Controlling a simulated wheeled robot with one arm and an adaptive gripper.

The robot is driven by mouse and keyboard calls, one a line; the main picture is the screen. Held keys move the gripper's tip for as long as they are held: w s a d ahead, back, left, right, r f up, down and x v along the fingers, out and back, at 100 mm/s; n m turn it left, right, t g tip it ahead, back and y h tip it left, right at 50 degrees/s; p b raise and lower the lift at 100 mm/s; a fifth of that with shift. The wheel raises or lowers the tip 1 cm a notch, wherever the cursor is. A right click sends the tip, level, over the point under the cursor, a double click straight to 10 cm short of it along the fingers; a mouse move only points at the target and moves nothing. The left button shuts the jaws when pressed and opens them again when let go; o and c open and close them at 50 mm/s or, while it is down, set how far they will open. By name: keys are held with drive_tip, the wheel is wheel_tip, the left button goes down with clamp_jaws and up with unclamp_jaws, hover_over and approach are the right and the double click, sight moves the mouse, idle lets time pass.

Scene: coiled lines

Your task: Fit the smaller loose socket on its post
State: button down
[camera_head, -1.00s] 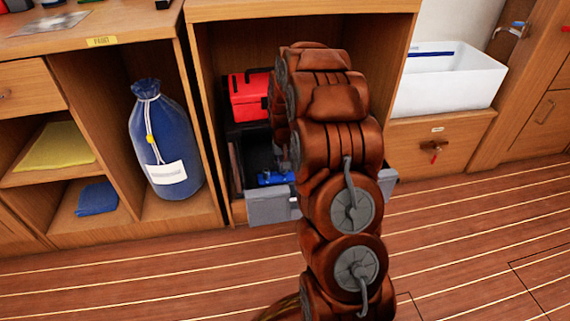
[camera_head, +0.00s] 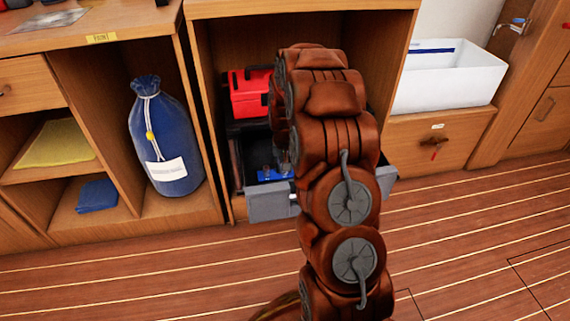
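No socket or post can be made out for certain. An open grey drawer (camera_head: 268,204) stands out from the cabinet's middle bay. A small blue item (camera_head: 272,174) lies in it, too small and covered to identify. My brown jointed arm crosses the view in front of the drawer's right part and reaches into the bay. My gripper (camera_head: 281,158) shows only as a small grey piece beside the arm, just above the blue item. Its fingers are mostly hidden, and I cannot tell whether it touches or holds anything.
A red toolbox (camera_head: 249,94) stands behind the drawer. A blue tied bag (camera_head: 165,140) fills the bay to the left, with yellow cloth (camera_head: 54,145) and blue cloth (camera_head: 97,197) on shelves. A white bin (camera_head: 450,78) is at right. The plank floor in front is clear.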

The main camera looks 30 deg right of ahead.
drive_tip(key=c, duration=1.1)
unclamp_jaws()
drive_tip(key=shift+o, duration=0.3)
drive_tip(key=o, duration=0.5)
drive_tip(key=shift+r, duration=0.1)
drive_tip(key=shift+r+p, duration=1.2)
drive_tip(key=shift+r, duration=1.25)
